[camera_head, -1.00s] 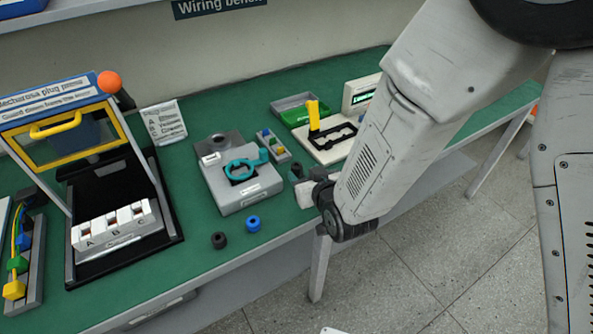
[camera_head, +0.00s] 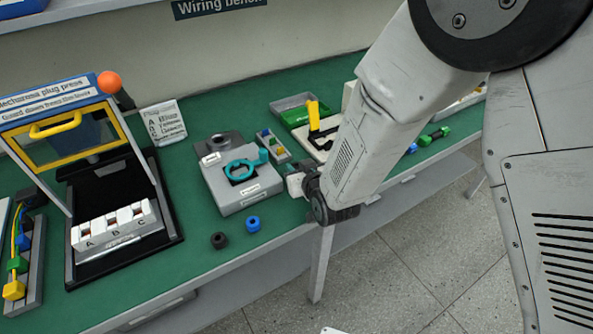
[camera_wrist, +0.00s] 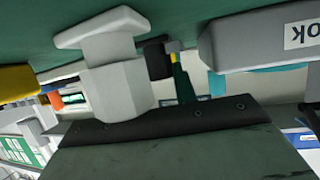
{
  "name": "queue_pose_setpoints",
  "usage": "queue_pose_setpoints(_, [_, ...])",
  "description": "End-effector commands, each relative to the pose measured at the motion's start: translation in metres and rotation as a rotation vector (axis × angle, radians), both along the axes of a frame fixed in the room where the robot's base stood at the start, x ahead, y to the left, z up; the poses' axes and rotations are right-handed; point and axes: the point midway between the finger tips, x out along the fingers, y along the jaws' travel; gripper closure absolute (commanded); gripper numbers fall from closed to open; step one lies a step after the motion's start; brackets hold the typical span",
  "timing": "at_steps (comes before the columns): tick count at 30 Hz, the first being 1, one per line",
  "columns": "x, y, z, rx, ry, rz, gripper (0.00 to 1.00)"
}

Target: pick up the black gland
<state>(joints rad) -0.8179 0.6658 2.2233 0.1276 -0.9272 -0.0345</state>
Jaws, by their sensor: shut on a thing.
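My gripper (camera_head: 296,183) is at the front edge of the green bench, just right of the grey box with the teal ring. In the wrist view its pale fingers (camera_wrist: 112,75) are shut. A small dark piece, which I take to be the black gland (camera_wrist: 157,58), shows beside the fingers. The fingers hide part of it, and the head view barely shows it. A black ring-shaped part (camera_head: 219,240) and a blue one (camera_head: 253,223) lie on the bench left of my gripper.
The grey box (camera_head: 240,188) with the teal ring (camera_head: 246,168) stands close to my gripper. A press with a yellow-framed guard (camera_head: 75,145) is at the left. A green dumbbell-shaped part (camera_head: 435,135) lies at the right. The bench front near the two rings is mostly clear.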

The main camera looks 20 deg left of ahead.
Motion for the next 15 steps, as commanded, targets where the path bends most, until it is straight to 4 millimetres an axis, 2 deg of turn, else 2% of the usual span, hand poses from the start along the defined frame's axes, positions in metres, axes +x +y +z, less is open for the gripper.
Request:
queue_pose_setpoints(8, [0.0, 0.0, 0.007, 0.001, -0.002, 0.0, 0.94])
queue_pose_setpoints(11, [0.0, 0.001, 0.018, 0.002, -0.002, 0.0, 0.94])
queue_pose_setpoints(15, [0.001, 0.001, 0.043, 0.005, -0.005, 0.0, 0.94])
